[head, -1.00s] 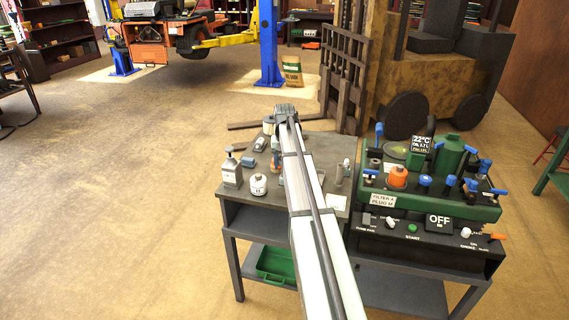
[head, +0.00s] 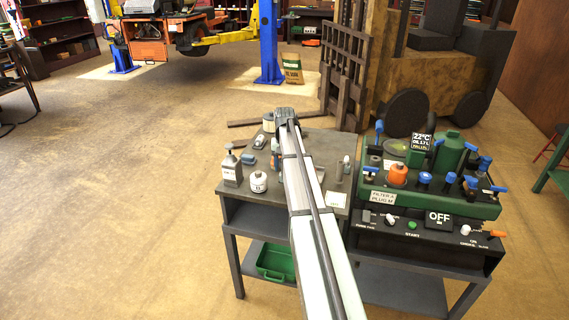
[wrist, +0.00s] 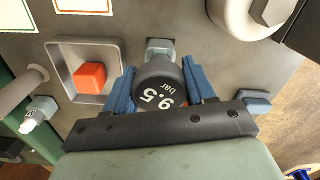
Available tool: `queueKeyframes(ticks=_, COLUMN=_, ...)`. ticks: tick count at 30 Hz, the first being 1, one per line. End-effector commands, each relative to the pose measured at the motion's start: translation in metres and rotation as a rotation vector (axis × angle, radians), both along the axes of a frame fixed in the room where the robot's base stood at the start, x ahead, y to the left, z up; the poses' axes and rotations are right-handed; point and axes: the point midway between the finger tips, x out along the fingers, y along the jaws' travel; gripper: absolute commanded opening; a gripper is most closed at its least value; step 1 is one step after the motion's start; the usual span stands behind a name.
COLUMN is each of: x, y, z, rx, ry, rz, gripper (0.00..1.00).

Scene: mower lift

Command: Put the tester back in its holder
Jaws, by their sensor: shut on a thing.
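In the wrist view the tester (wrist: 158,92) shows as a dark round head marked "9.5 bar". My gripper (wrist: 158,70) is shut on it, with a blue finger on each side. A grey hexagonal piece (wrist: 160,47) shows just beyond the tester's head; I cannot tell whether they touch. A bit of red shows beside the head, mostly hidden. I cannot make out which part is the holder.
In the wrist view a square grey recess (wrist: 60,60) with a red block (wrist: 90,76) lies left. A large pale cylinder (wrist: 245,15) is upper right. In the head view a spray bottle (head: 232,170) and white canister (head: 258,181) stand left of my arm, the green test rig (head: 470,208) right.

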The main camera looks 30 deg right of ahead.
Motion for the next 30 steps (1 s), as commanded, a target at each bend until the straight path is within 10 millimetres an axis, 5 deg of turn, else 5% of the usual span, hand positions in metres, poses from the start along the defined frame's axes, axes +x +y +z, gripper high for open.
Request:
queueKeyframes(ticks=5, x=0.000, y=0.000, z=-0.004, rx=0.000, ry=-0.001, rz=0.000, gripper=0.18)
queueKeyframes(ticks=6, x=0.000, y=0.000, z=-0.005, rx=0.000, ry=-0.001, rz=0.000, gripper=0.55)
queueKeyframes(ticks=15, x=0.000, y=0.000, z=-0.004, rx=0.000, ry=0.000, rz=0.000, gripper=0.84)
queueKeyframes(ticks=30, x=0.000, y=0.000, z=0.007, rx=0.000, ry=-0.001, rz=0.000, gripper=0.84)
